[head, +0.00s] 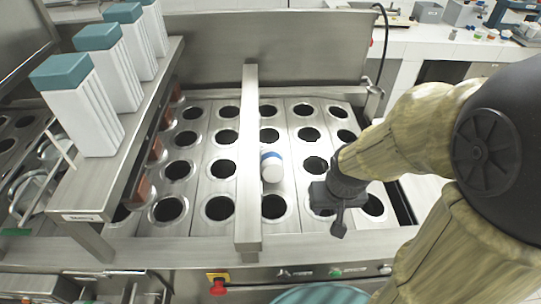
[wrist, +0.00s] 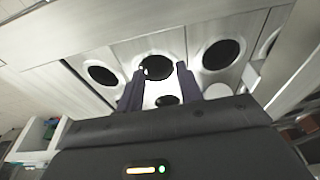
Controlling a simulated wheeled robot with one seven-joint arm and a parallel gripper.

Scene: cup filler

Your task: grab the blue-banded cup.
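The blue-banded cup (head: 271,167) is small and white, with a blue band near its upper end in the head view. It is on the metal plate among the round holes, just right of the long metal bar. I cannot tell whether it stands upright or leans. My gripper (head: 338,222) is to the right of the cup and nearer the front, apart from it. In the wrist view my gripper (wrist: 158,88) has its two dark fingers spread, with no cup between them. A pale rounded shape (wrist: 218,91) beside the right finger may be the cup; I cannot tell.
The long metal bar (head: 249,150) runs front to back over the holed plate (head: 290,226). A shelf (head: 95,190) with several teal-topped white containers (head: 82,105) stands at left. A raised metal panel (head: 265,47) closes off the back. A red button (head: 218,287) is on the front panel.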

